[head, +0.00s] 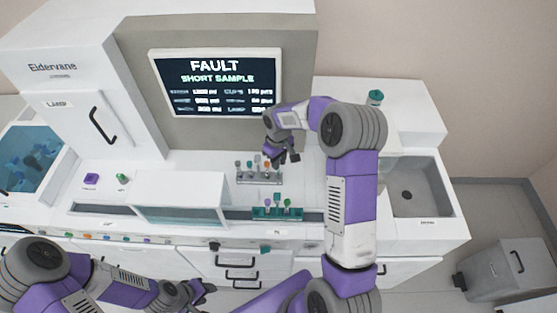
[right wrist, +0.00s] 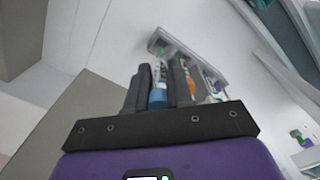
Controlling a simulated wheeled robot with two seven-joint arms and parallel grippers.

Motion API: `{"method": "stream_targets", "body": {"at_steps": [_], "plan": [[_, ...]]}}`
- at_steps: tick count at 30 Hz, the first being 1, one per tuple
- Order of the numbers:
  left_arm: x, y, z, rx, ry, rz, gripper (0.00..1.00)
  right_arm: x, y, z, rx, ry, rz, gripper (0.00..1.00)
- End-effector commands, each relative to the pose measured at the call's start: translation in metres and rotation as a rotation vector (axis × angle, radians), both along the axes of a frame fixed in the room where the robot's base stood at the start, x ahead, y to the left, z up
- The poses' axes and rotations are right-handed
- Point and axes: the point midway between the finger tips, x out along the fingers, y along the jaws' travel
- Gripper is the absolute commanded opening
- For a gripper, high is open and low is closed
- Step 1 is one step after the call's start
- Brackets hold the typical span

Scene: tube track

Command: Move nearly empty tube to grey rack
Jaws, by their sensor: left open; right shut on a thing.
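My right gripper (head: 283,155) is over the back of the grey rack (head: 259,180) on the white bench. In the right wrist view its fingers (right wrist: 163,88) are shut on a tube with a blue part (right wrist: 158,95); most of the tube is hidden. The grey rack bears several tubes with coloured caps, and it shows in the wrist view too (right wrist: 205,62). An orange-capped tube (right wrist: 190,88) is close beside the fingers. I cannot tell the liquid levels. My left gripper (head: 199,291) is open and empty, low in front of the bench.
A teal rack (head: 272,214) with a few capped tubes is nearer the front. A screen (head: 218,82) reads "FAULT SHORT SAMPLE". A glass-fronted box (head: 180,212) stands left of the racks; a sink (head: 408,192) is at the right.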

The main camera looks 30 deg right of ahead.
Motion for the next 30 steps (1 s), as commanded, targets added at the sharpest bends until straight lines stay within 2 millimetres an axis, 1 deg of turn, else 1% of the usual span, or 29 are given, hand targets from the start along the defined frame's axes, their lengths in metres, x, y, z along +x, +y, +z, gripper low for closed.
{"method": "stream_targets", "body": {"at_steps": [25,30], "plan": [[0.0000,0.0000,-0.0051,0.000,0.000,0.000,0.43,-0.0010,-0.0002,-0.0037,-0.001,0.000,0.000,0.04],[0.0001,0.0000,-0.0083,0.000,0.000,0.000,0.43,-0.0009,-0.0001,-0.0071,-0.001,0.000,0.000,0.04]]}}
